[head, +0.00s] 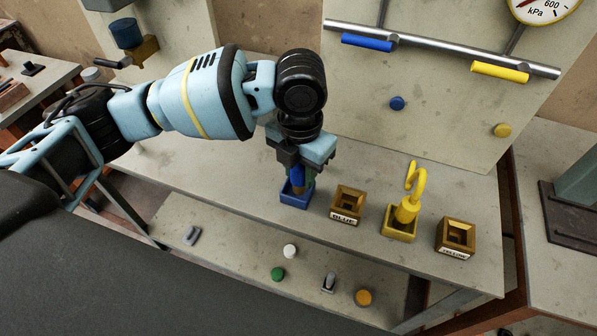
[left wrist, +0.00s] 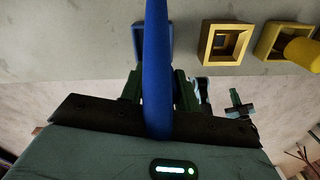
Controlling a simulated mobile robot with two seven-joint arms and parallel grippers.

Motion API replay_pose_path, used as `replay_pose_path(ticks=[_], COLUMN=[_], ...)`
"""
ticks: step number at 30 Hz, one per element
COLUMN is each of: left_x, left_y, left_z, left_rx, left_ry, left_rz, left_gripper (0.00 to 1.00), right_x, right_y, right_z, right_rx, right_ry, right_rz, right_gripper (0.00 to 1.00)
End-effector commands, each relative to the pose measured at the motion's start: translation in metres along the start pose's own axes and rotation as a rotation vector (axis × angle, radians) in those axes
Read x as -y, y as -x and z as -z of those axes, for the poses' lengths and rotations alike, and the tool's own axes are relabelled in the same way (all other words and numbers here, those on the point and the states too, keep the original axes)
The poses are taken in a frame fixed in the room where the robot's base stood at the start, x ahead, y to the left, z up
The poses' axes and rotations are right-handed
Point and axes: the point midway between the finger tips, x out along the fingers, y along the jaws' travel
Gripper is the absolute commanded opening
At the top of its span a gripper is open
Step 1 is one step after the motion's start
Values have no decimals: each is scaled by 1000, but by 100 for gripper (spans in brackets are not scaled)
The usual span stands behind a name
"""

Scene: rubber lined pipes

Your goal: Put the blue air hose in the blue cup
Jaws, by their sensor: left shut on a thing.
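My left gripper (head: 298,176) is shut on the blue air hose (head: 297,174), over the blue square holder (head: 294,198). The hose's lower end is at or just inside the holder; I cannot tell whether it touches the bottom. In the left wrist view the hose (left wrist: 157,70) runs upright between the fingers, with part of the blue holder (left wrist: 138,42) behind it. The brass square cup labelled BLUE (head: 347,204) stands just right of the holder, open and apparently empty. It also shows in the left wrist view (left wrist: 206,45). My right gripper is out of view.
A yellow hose (head: 408,208) stands in a yellow holder (head: 388,222) right of the BLUE cup. Another brass cup (head: 455,238) with a label stands farther right. An upright panel (head: 440,120) with a pipe rises behind. Buttons and switches line the bench's lower front.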

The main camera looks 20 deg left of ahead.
Motion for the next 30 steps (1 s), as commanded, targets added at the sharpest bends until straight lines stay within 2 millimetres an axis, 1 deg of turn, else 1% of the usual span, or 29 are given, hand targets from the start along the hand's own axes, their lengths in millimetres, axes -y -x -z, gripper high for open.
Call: replay_pose_path(ticks=[3,10,13,18,20,30], left_x=[-7,-9,-16,-14,-14,-14], left_y=[-1,-1,-2,-28,-34,-38], left_z=[-7,-10,-16,-14,-14,-14], left_rx=[0,0,1,-1,0,2], left_ry=[0,1,3,1,1,0], left_rz=[0,0,0,-2,-1,-1], left_gripper=[4,4,4,4,4,4], right_x=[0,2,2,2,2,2], right_y=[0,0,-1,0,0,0], right_z=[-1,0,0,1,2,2], right_rx=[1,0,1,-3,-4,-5], right_ry=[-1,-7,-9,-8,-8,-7], right_rz=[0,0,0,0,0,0], right_gripper=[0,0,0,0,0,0])
